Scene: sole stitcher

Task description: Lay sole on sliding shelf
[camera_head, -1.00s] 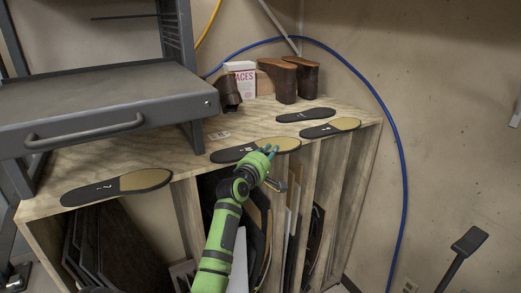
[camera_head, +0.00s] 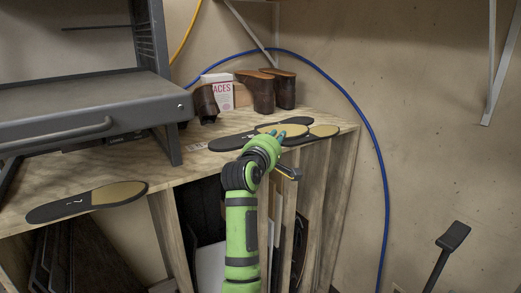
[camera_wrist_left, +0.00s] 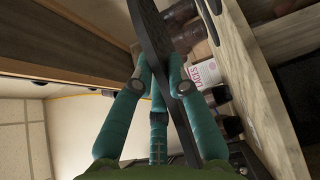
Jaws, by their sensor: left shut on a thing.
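My left gripper (camera_head: 281,133) is over the front edge of the wooden bench, shut on a black and tan sole (camera_head: 232,142). In the left wrist view, the teal fingers (camera_wrist_left: 160,85) pinch this sole (camera_wrist_left: 157,45), seen as a dark, nearly edge-on strip. Its fingers partly cover it in the head view, and its clearance above the bench is hard to judge. The grey sliding shelf (camera_head: 90,95), with a front handle (camera_head: 60,137), is left of the gripper. My right gripper is not in view.
Another sole (camera_head: 88,201) lies at the bench's front left. Two more, one mostly black (camera_head: 283,121) and one with a tan end (camera_head: 325,131), lie beside the held sole. Brown boots (camera_head: 258,92) and a white box (camera_head: 217,88) stand behind. The sliding shelf's top looks bare.

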